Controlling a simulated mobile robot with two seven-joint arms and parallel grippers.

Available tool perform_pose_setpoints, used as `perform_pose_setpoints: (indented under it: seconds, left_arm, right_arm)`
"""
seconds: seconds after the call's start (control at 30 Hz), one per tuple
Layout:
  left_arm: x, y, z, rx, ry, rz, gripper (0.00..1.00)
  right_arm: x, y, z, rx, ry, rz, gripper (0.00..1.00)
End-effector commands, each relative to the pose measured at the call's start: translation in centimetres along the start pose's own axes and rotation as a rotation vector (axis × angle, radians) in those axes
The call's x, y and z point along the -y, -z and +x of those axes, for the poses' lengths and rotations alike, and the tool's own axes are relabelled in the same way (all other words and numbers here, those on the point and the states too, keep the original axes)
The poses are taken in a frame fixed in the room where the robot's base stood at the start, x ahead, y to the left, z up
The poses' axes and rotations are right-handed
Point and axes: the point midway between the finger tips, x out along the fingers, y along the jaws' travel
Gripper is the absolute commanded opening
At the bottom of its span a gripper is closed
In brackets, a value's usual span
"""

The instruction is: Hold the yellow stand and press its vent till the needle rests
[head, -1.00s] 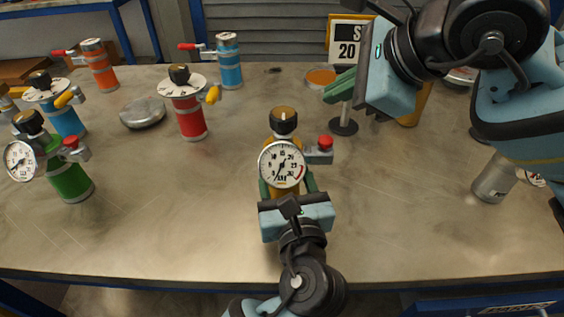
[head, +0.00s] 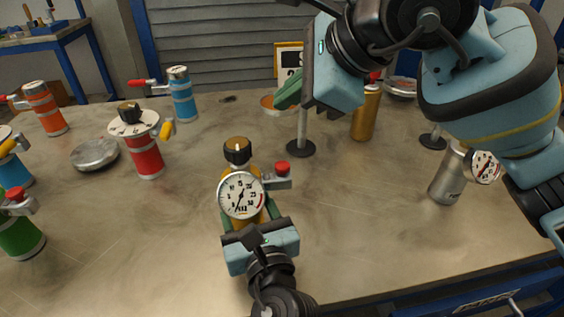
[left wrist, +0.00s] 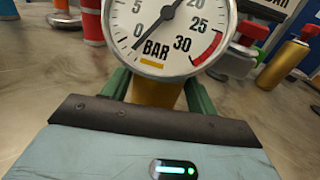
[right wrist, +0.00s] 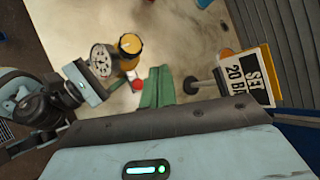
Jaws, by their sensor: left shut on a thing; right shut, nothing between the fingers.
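The yellow stand (head: 228,170) is upright on the bench, with a black knob (head: 237,151) on top and a white round gauge (head: 242,195) facing me. In the left wrist view the gauge (left wrist: 168,25) reads BAR, and its needle slants to the lower left, near the 0. A red vent button (head: 282,168) sits on a side arm to the right. My left gripper (head: 250,222) is shut on the stand's body below the gauge. My right gripper (head: 288,94) is shut and empty, raised behind and right of the stand; its green fingers (right wrist: 158,88) show in the right wrist view.
A sign (right wrist: 245,78) reading SET 20 stands on a post behind. Red (head: 146,158), blue (head: 182,95), orange (head: 46,110) and green (head: 22,238) vessels stand left. A gold cylinder (head: 366,112) and a silver vessel (head: 447,178) stand right. Front bench is clear.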

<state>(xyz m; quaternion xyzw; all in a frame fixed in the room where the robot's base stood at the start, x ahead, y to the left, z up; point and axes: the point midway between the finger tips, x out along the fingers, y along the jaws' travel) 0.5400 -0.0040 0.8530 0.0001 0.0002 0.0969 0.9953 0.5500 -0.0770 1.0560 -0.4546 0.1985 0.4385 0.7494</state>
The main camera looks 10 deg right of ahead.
Motion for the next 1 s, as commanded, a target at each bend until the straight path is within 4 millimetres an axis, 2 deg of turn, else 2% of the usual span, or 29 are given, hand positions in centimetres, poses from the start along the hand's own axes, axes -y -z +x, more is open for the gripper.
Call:
perform_pose_setpoints:
  seconds: [0.6, 1.0]
  left_arm:
    - [0.0, 0.0, 0.0, 0.001, 0.000, 0.000, 0.15]
    - [0.0, 0.0, 0.0, 0.000, 0.000, 0.000, 0.15]
  right_arm:
    - [-3.6, 3.6, 4.9, -0.001, -0.001, 0.001, 0.00]
    - [-4.2, 4.3, 5.8, -0.001, 0.000, -0.001, 0.00]
